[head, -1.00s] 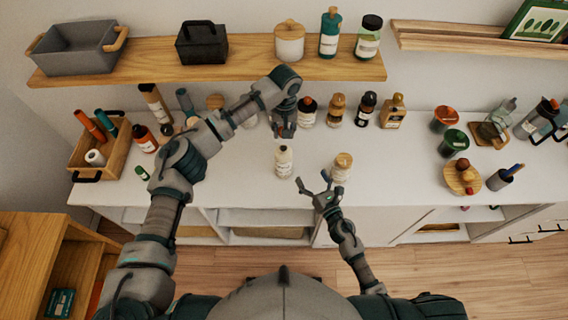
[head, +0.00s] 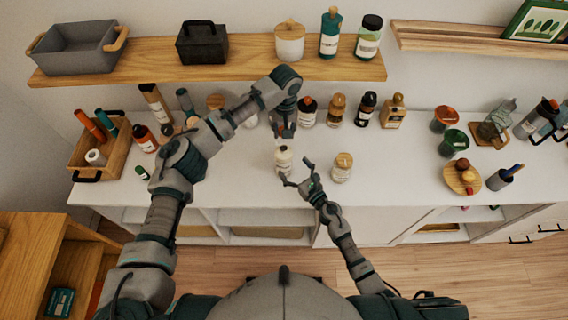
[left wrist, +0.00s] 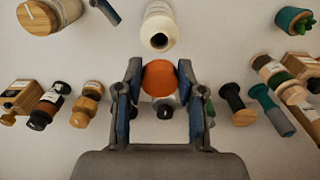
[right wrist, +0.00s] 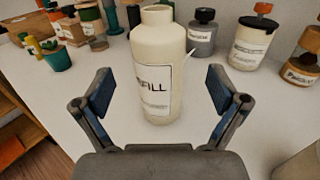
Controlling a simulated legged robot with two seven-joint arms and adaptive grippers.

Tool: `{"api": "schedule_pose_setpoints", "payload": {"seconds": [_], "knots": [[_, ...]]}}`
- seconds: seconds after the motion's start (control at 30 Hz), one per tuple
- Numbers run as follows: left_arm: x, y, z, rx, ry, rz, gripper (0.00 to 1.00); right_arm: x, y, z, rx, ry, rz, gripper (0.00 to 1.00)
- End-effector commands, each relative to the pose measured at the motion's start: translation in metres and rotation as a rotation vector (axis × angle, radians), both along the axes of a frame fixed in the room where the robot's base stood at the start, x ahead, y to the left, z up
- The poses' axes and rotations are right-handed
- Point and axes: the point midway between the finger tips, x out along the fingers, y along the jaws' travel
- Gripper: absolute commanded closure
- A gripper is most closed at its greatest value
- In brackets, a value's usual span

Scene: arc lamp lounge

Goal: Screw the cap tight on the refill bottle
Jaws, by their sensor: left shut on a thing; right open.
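The cream refill bottle (head: 283,162) stands upright and uncapped on the white counter. Its label faces the right wrist view (right wrist: 157,85), and its open mouth shows in the left wrist view (left wrist: 158,38). My left gripper (left wrist: 160,72) is shut on an orange round cap (left wrist: 158,80). In the head view the left gripper (head: 283,136) is just behind and above the bottle, and the cap cannot be made out. My right gripper (head: 296,172) is open in front of the bottle. In the right wrist view its fingers (right wrist: 158,92) are spread wide, either side of the bottle, not visibly gripping it.
A jar with a wooden lid (head: 342,167) stands close right of the bottle and right gripper. Several bottles, such as an amber one (head: 336,110), line the counter behind. A wooden caddy (head: 112,155) is at left. The counter's front left is mostly clear.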

Motion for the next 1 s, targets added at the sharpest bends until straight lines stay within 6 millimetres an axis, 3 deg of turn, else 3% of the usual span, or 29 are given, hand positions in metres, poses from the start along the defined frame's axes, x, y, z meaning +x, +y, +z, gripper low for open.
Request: {"api": "schedule_pose_setpoints", "payload": {"seconds": [0.3, 0.77, 1.0], "knots": [[-0.001, 0.0, 0.0, 0.0, -0.001, 0.0, 0.76, 0.041, 0.027, 0.001, 0.002, -0.001, -0.001, 0.04], [-0.001, 0.0, 0.0, 0.0, -0.001, 0.0, 0.76, 0.049, 0.033, 0.0, 0.001, 0.0, 0.0, 0.04], [-0.001, 0.0, 0.0, 0.0, -0.001, 0.0, 0.76, 0.049, 0.033, 0.0, 0.001, 0.001, 0.0, 0.61]]}}
